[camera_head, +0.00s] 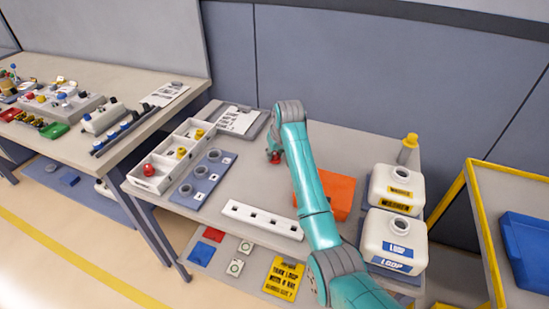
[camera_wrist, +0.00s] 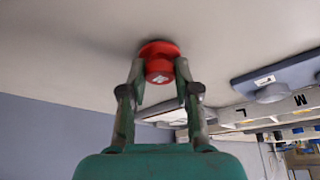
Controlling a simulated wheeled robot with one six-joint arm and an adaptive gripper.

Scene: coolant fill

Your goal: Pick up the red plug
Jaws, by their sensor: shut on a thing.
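A red plug (camera_wrist: 158,64) with a pale mark on its end sits between the two fingertips of my gripper (camera_wrist: 160,82) in the wrist view. The fingers are shut on it from both sides. Its wider red base is at or very near the grey table surface; I cannot tell if they touch. In the head view the red plug (camera_head: 276,159) shows just below my gripper (camera_head: 273,152), at the back of the table, mostly hidden by the arm.
A white tray (camera_head: 160,186) holds another red knob-like piece (camera_head: 149,170) and yellow ones. Two white jugs (camera_head: 393,238) stand at right.

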